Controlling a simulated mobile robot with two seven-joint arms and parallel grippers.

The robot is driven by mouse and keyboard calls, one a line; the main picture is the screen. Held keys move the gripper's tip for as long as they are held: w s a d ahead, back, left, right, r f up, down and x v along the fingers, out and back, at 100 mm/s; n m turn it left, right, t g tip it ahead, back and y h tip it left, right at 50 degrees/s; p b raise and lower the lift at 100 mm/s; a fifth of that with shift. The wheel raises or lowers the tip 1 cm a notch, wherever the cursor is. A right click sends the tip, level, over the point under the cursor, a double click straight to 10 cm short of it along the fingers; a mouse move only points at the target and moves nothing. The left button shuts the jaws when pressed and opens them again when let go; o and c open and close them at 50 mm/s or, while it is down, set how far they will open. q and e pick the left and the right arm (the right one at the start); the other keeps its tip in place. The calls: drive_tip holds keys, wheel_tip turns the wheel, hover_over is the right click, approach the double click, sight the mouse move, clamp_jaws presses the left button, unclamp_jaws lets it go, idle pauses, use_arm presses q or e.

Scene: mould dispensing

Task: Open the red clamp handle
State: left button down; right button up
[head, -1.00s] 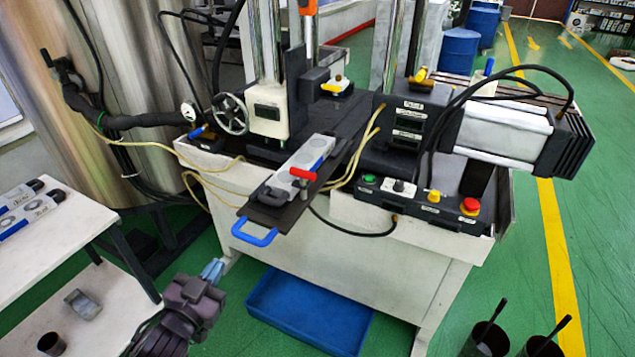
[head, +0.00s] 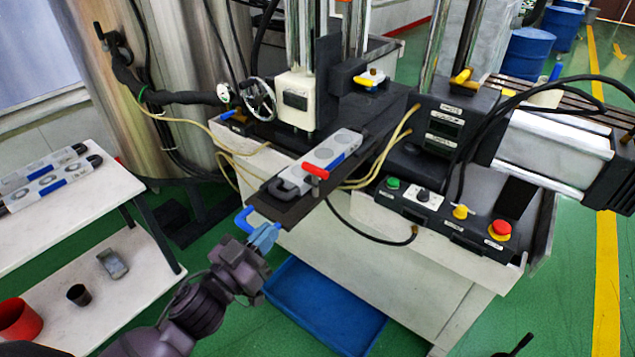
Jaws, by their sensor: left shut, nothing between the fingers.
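The red clamp handle (head: 315,171) sits on top of the grey mould (head: 332,148), near the front end of the dark sliding plate (head: 290,208) of the machine. My left gripper (head: 266,236) is shut and empty. It is in front of the plate and below the red handle, apart from it. It overlaps the blue pull handle (head: 243,219) at the plate's front edge in the picture; I cannot tell whether they touch. My right gripper is not in view.
A control box with a red button (head: 501,227) stands right of the plate. A blue tray (head: 325,305) lies on the floor below. A white shelf (head: 75,225) with moulds is at left. Hoses (head: 228,160) run beside the plate.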

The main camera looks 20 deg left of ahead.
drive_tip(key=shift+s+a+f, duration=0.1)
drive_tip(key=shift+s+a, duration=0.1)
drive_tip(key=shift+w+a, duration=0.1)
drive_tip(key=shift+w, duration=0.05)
use_arm(q)
drive_tip(key=p, duration=0.1)
approach(321, 177)
drive_tip(key=x, duration=0.7)
drive_tip(key=shift+w, duration=0.35)
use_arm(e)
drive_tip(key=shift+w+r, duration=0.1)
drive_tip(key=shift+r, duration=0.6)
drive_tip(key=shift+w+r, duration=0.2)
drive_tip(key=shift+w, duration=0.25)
use_arm(q)
drive_tip(key=shift+d+n+y, duration=0.1)
drive_tip(key=shift+n+y, duration=0.3)
drive_tip(key=shift+y, duration=0.1)
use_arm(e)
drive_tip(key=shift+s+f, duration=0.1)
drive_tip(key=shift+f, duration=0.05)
